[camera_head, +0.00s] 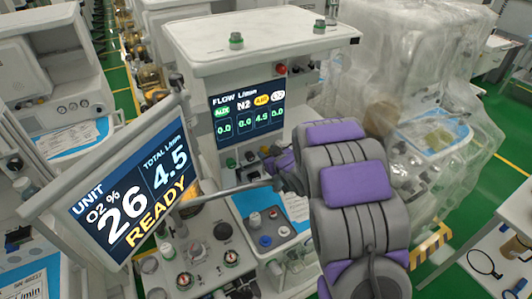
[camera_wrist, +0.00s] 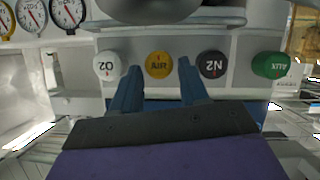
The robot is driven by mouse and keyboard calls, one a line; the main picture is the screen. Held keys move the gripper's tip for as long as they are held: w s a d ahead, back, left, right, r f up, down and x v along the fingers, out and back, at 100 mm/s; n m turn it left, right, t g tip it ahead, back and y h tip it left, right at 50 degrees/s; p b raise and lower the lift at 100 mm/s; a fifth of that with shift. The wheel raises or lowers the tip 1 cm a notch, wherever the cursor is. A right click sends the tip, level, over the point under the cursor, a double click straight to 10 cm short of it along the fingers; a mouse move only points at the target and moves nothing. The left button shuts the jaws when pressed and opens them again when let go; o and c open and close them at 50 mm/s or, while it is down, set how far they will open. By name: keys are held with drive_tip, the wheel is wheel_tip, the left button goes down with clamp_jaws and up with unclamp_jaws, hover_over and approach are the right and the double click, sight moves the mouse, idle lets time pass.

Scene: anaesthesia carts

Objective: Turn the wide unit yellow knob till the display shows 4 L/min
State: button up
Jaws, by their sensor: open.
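The yellow AIR knob (camera_wrist: 159,64) sits in a row on the unit's front in the wrist view. My gripper (camera_wrist: 159,68) is open, with one blue finger on each side of this knob. I cannot tell whether the fingers touch it. The flow display (camera_head: 247,112) reads 0.0, 0.0, 4.5 and 0.0, with 4.5 under the yellow label. The large tilted screen (camera_head: 132,190) reads 26 O2 %, total 4.5 L/min and READY.
In the wrist view, the white O2 knob (camera_wrist: 107,64) and black N2 knob (camera_wrist: 212,65) flank the yellow one closely. A green AUX knob (camera_wrist: 270,65) is farther right. Round gauges (camera_wrist: 66,12) are at upper left. A plastic-covered cart (camera_head: 420,90) stands right.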

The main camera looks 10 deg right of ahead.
drive_tip(key=shift+x, duration=1.25)
drive_tip(key=shift+s, duration=0.1)
drive_tip(key=c, duration=0.7)
drive_tip(key=shift+o, duration=0.2)
drive_tip(key=shift+r+p, duration=0.15)
drive_tip(key=shift+p, duration=0.25)
drive_tip(key=m+y+p, duration=0.1)
drive_tip(key=p, duration=0.3)
drive_tip(key=shift+r, duration=0.15)
drive_tip(key=m+p, duration=0.1)
drive_tip(key=p, duration=0.2)
drive_tip(key=shift+d+g+y+p, duration=0.1)
drive_tip(key=shift+g+y+p, duration=0.2)
drive_tip(key=shift+p, duration=0.05)
drive_tip(key=shift+m+p, duration=0.3)
drive_tip(key=shift+p, duration=0.45)
drive_tip(key=shift+f+y, duration=0.3)
